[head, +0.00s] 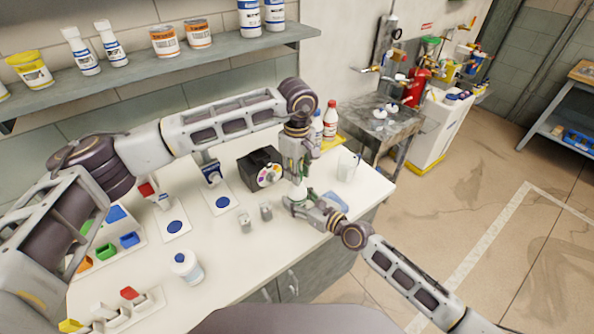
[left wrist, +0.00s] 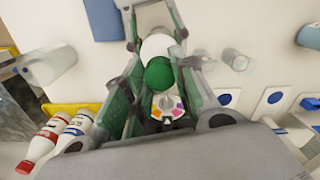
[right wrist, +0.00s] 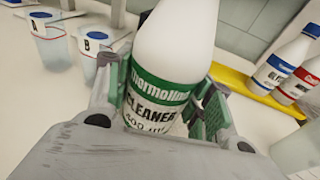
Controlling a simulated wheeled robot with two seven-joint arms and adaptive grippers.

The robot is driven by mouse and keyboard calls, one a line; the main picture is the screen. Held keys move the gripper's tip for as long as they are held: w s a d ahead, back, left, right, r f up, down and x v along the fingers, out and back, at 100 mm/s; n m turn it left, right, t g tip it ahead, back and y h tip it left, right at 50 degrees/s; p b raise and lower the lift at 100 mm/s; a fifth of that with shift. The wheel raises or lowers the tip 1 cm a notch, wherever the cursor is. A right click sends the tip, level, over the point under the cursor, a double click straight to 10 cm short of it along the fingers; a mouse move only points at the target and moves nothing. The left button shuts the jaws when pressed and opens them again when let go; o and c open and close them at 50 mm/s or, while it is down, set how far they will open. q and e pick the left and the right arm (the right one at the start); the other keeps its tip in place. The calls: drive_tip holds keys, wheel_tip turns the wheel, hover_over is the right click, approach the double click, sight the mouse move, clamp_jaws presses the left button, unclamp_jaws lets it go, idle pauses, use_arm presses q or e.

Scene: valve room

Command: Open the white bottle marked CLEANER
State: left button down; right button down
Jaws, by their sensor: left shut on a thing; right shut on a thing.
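The white bottle (right wrist: 168,60) with a green label reading CLEANER stands out in the right wrist view, its top cut off by the frame. My right gripper (right wrist: 160,115) is shut around its body, a finger on each side. In the left wrist view the bottle's green cap (left wrist: 158,73) lies between the fingers of my left gripper (left wrist: 158,90), which is shut on it from above. In the head view the bottle is mostly hidden between my left gripper (head: 297,172) and my right gripper (head: 304,203), over the counter's right part.
A red-capped bottle (head: 330,118) and a blue-capped one (head: 317,124) stand close behind, on a yellow tray (right wrist: 248,82). A black box with coloured dots (head: 262,170) stands left of the grippers.

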use_arm(q)
drive_tip(key=n, duration=0.9)
drive_tip(key=shift+n, duration=0.4)
drive_tip(key=n, duration=0.4)
drive_tip(key=shift+n, duration=0.3)
drive_tip(key=n, duration=0.4)
drive_tip(key=shift+n, duration=0.4)
drive_tip(key=n, duration=0.4)
drive_tip(key=shift+r+n, duration=0.1)
drive_tip(key=shift+n, duration=0.3)
drive_tip(key=n, duration=0.4)
drive_tip(key=shift+n, duration=0.4)
drive_tip(key=n, duration=0.4)
drive_tip(key=shift+n, duration=2.6)
